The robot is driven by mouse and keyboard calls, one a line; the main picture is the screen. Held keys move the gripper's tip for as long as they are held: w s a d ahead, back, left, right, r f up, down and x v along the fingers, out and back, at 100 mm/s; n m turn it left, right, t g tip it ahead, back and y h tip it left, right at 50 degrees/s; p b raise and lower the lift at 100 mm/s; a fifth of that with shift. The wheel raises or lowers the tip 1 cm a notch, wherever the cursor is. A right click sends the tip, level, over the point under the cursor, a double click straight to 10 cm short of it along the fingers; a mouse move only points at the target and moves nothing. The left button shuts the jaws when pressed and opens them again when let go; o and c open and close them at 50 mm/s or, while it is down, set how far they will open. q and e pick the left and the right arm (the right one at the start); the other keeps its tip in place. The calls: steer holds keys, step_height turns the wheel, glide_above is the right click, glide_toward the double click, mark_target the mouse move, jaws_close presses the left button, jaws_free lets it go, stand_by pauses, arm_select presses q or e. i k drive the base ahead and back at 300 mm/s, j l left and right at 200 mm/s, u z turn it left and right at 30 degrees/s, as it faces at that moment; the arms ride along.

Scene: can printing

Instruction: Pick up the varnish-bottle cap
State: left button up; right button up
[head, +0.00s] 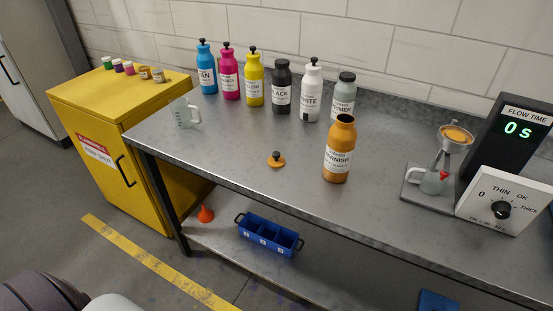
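The varnish-bottle cap (276,160) is an orange disc with a dark knob on top. It lies on the grey metal table (235,145), left of the varnish bottle. The orange varnish bottle (338,152) stands upright with its mouth uncapped. Neither of my grippers shows in the head view. Nothing touches the cap.
A row of bottles, including the black one (281,90), stands along the back. A clear beaker (186,114) stands at the left. The table around the cap is clear.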

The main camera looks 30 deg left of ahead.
mark_target(275, 161)
steer(key=i+j, duration=0.1)
steer(key=j, duration=0.5)
steer(key=i+j, duration=0.1)
steer(key=j, duration=0.55)
